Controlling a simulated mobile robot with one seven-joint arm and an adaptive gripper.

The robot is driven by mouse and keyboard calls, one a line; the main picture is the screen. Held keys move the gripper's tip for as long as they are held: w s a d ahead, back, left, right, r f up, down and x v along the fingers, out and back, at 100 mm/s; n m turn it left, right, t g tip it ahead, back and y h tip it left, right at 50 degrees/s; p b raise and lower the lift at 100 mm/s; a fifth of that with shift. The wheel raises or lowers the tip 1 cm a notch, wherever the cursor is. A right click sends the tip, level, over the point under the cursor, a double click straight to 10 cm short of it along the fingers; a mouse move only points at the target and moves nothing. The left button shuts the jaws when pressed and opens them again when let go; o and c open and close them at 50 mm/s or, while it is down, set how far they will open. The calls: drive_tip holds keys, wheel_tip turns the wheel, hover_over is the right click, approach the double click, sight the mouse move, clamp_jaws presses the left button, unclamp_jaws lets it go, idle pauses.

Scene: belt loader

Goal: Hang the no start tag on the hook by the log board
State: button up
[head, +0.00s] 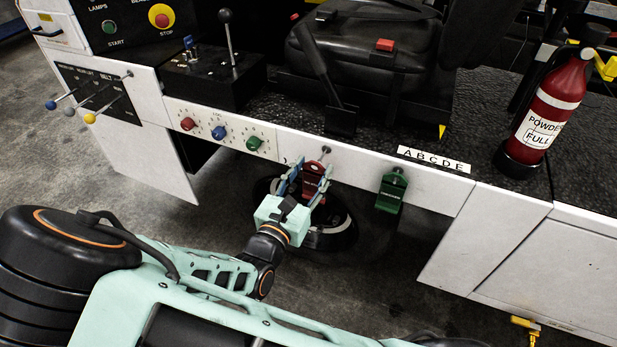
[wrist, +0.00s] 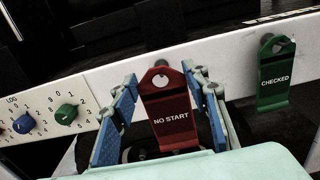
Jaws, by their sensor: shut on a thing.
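The red no start tag (head: 313,181) is upright between the fingers of my gripper (head: 311,173), which is shut on it. In the wrist view the NO START tag (wrist: 171,122) faces me, its round hole at the top. A hook (head: 326,150) sticks out of the white panel close to the tag's top; its end (wrist: 160,64) shows just above the hole in the wrist view. The log board (head: 219,130), with red, blue and green knobs, is left of the hook.
A green CHECKED tag (head: 391,191) hangs on another hook to the right, below an ABCDE label (head: 434,159). A fire extinguisher (head: 545,115) stands further right. Levers (head: 92,98) stick out at the left.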

sight(320, 160)
drive_tip(key=shift+f+b+x, duration=0.2)
drive_tip(key=shift+b+x, duration=0.75)
drive_tip(key=shift+x, duration=1.1)
drive_tip(key=shift+w+d+f, duration=0.2)
drive_tip(key=shift+w+f, duration=0.2)
drive_tip(key=shift+w, duration=0.15)
drive_tip(key=o, duration=1.2)
